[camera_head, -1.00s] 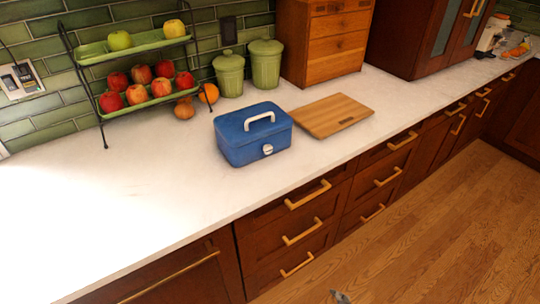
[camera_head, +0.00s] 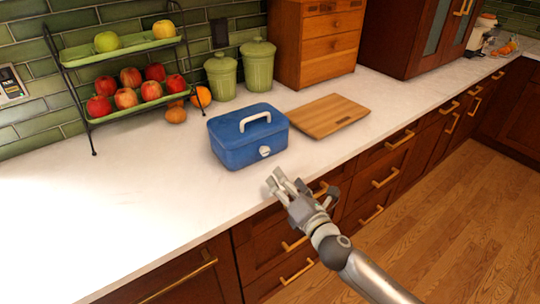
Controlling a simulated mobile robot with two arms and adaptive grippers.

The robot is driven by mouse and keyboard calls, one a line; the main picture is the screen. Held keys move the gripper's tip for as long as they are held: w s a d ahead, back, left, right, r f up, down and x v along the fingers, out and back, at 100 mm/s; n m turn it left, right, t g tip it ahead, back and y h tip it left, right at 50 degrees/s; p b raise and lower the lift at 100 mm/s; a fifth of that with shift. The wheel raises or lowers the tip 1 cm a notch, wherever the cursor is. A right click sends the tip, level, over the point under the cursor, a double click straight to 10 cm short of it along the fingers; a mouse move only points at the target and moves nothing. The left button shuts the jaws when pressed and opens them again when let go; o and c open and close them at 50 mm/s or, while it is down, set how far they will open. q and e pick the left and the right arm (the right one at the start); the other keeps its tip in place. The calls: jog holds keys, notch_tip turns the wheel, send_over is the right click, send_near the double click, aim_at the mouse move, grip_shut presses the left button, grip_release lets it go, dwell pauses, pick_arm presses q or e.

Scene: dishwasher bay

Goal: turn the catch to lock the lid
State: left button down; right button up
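A blue box (camera_head: 233,150) with a closed lid stands on the white counter, near its front edge. A white handle (camera_head: 255,121) arches over the lid. The catch (camera_head: 264,151), a round pale knob, sits on the front face, toward the right. My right gripper (camera_head: 279,183) is in front of the box, just below and right of the catch, near the counter's edge. Its fingers point toward the box and look apart, with nothing between them. It does not appear to touch the catch. My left gripper is out of view.
A wooden cutting board (camera_head: 327,115) lies right of the box. A two-tier fruit rack (camera_head: 92,122) and two green canisters (camera_head: 257,68) stand behind. Drawer handles (camera_head: 298,272) stick out below the counter edge. The counter (camera_head: 120,215) left of the box is clear.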

aim_at(266, 152)
jog(key=shift+o, duration=0.2)
jog(key=r, duration=0.1)
jog(key=w+r, duration=0.1)
jog(key=r, duration=0.1)
jog(key=shift+w+a, duration=0.25)
jog(key=shift+a, duration=0.05)
jog(key=x, duration=0.2)
jog(key=f+x, duration=0.1)
jog(key=x, duration=0.5)
jog(key=shift+a+f, duration=0.15)
jog(key=shift+a, duration=0.2)
jog(key=shift+c, duration=0.2)
jog(key=shift+w, duration=0.45)
jog(key=shift+w+a+f, duration=0.15)
jog(key=shift+w+a, duration=0.05)
jog(key=shift+w, duration=0.2)
jog(key=shift+s+d, duration=0.1)
jog(key=shift+c, duration=0.7)
jog(key=c, duration=0.9)
